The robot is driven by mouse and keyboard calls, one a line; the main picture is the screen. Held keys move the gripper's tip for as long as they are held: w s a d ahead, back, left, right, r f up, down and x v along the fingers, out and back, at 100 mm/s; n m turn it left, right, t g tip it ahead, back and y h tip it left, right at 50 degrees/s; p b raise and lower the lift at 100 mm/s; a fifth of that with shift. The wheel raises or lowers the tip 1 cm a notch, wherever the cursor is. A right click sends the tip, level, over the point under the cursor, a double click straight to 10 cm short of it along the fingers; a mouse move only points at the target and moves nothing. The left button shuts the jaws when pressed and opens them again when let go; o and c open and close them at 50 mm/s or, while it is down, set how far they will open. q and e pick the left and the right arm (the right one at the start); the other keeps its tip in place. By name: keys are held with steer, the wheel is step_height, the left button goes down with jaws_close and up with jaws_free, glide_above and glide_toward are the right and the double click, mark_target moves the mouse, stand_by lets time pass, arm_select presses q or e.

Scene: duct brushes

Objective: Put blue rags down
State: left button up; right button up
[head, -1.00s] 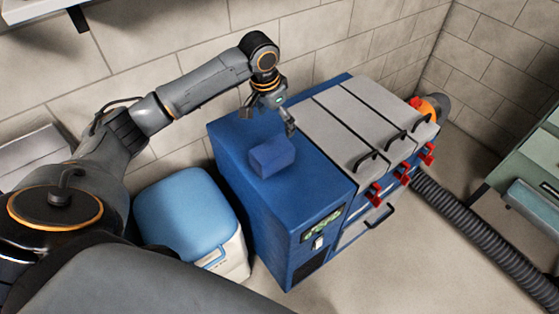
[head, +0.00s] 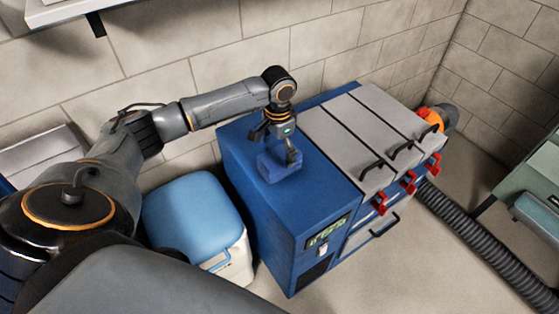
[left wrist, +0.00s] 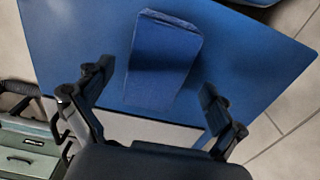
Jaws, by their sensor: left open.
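The blue rags (head: 279,167) form a folded block on the blue top of the machine (head: 318,207). My left gripper (head: 276,150) is directly above and partly in front of the rags in the head view, fingers pointing down. In the left wrist view the rags (left wrist: 160,62) lie on the blue surface, between and beyond the spread fingertips of my left gripper (left wrist: 152,85). The gripper is open, with a visible gap on either side of the rags. My right gripper is not in view.
Grey lids with black handles (head: 372,130) and red latches (head: 408,182) adjoin the blue top on the right. A blue-lidded cooler (head: 192,216) stands at left. A ribbed black hose (head: 482,243) runs along the floor, and a tiled wall is behind.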

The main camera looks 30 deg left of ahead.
mark_target(280, 155)
arm_select(q)
steer(key=shift+d+f, duration=0.2)
steer(key=shift+f, duration=1.6)
steer(key=c, duration=1.5)
steer(key=shift+w+r, duration=0.1)
steer(key=shift+r, duration=0.5)
steer(key=shift+c, duration=0.2)
step_height(280, 155, up, 2)
steer(key=shift+r, duration=0.15)
steer(key=s+d+r+b, duration=0.1)
steer(key=s+d+r, duration=0.6)
steer(key=s, duration=0.5)
step_height(280, 155, up, 3)
steer(key=shift+d+f, duration=0.2)
